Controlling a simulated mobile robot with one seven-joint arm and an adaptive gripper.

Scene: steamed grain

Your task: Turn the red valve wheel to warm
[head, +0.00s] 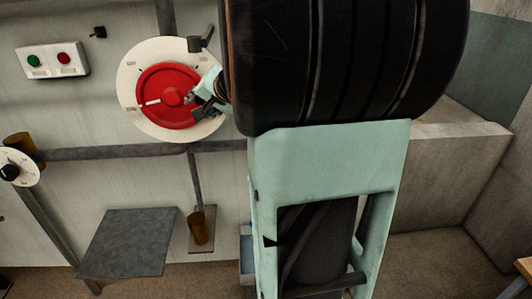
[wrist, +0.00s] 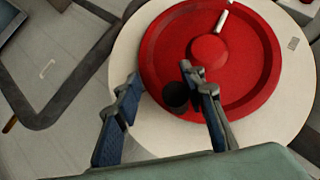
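The red valve wheel (head: 158,83) sits on a round white dial plate (head: 132,85) on the wall. A white pointer mark (head: 152,102) on the wheel points left toward a small label; the dial labels are too small to read. The wheel also shows in the wrist view (wrist: 165,50), with a raised hub (wrist: 211,48) and a dark round knob (wrist: 177,97) near its rim. My gripper (head: 203,97) is at the wheel's right side. In the wrist view my gripper (wrist: 158,84) is open, its fingers on either side of the knob, the right finger closer to it.
A dark bracket (head: 200,42) stands at the dial's upper right. A panel with green and red buttons (head: 50,60) and a small dial (head: 18,167) are to the left. A grey pipe (head: 110,153) runs below the wheel. A grey plate (head: 128,242) is lower down. My arm hides much of the right side.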

